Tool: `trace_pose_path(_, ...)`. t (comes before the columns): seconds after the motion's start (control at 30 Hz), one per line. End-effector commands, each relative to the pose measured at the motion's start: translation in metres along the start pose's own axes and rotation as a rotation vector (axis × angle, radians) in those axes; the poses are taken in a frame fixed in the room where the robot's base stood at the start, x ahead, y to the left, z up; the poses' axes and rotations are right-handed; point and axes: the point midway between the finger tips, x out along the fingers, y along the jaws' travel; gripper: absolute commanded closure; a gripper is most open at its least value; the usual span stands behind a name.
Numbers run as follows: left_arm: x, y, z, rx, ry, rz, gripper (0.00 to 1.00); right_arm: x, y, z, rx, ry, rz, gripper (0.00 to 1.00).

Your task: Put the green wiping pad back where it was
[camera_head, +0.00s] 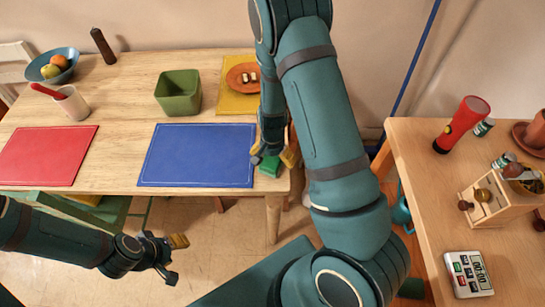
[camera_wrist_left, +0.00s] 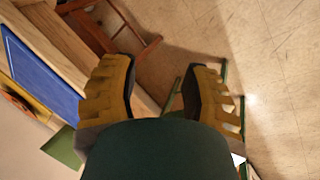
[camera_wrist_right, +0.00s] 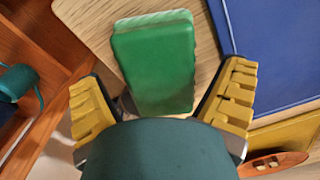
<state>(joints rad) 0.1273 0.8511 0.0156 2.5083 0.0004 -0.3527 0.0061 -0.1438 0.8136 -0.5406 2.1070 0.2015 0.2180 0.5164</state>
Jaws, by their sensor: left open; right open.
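The green wiping pad (camera_wrist_right: 155,62) lies on the wooden table near its right end, beside the blue mat; in the head view (camera_head: 269,166) it is partly hidden by my right gripper. My right gripper (camera_head: 270,155) is open just above the pad. In the right wrist view its yellow fingers (camera_wrist_right: 165,100) stand apart on either side of the pad's near end, and I cannot tell whether they touch it. My left gripper (camera_head: 176,257) is open and empty, low in front of the table, over the floor; its fingers (camera_wrist_left: 160,88) are apart in the left wrist view.
The table holds a blue mat (camera_head: 197,155), a red mat (camera_head: 45,157), a green square container (camera_head: 178,93), a cup (camera_head: 72,103), a fruit bowl (camera_head: 53,66) and a yellow mat (camera_head: 232,99) with a plate. A side table (camera_head: 425,185) at right holds a scale (camera_head: 468,274) and flashlight (camera_head: 461,124).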

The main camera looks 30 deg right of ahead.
Motion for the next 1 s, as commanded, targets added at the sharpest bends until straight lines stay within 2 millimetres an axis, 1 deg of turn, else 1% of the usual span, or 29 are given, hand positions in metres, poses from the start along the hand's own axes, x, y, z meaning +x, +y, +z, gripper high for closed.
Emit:
trace_pose_path(0.17,-0.004,0.002,-0.001,-0.001,0.003,0.000,0.53,-0.007,0.000,0.000,0.000,0.001,-0.001,0.05)
trace_pose_path(0.27,-0.007,0.003,-0.003,-0.002,0.006,-0.001,0.53,-0.021,-0.001,0.000,-0.001,0.002,-0.002,0.05)
trace_pose_path(0.6,-0.026,0.010,-0.011,-0.007,0.024,-0.002,0.53,-0.091,-0.001,0.000,-0.001,0.003,-0.003,0.05)
trace_pose_path(0.73,-0.030,0.011,-0.014,-0.009,0.029,-0.003,0.53,-0.110,-0.001,0.000,-0.001,0.002,-0.002,0.05)
trace_pose_path(0.8,-0.032,0.012,-0.015,-0.009,0.031,-0.003,0.53,-0.117,-0.001,0.000,0.000,0.000,-0.002,0.05)
trace_pose_path(0.9,-0.033,0.012,-0.015,-0.010,0.033,-0.003,0.53,-0.120,0.000,0.001,-0.004,-0.001,0.000,0.05)
trace_pose_path(0.97,-0.033,0.012,-0.015,-0.010,0.034,-0.003,0.53,-0.116,0.000,0.006,-0.028,-0.005,-0.001,0.05)
trace_pose_path(1.0,-0.033,0.012,-0.015,-0.010,0.034,-0.003,0.53,-0.109,0.000,0.011,-0.058,-0.006,-0.005,0.05)
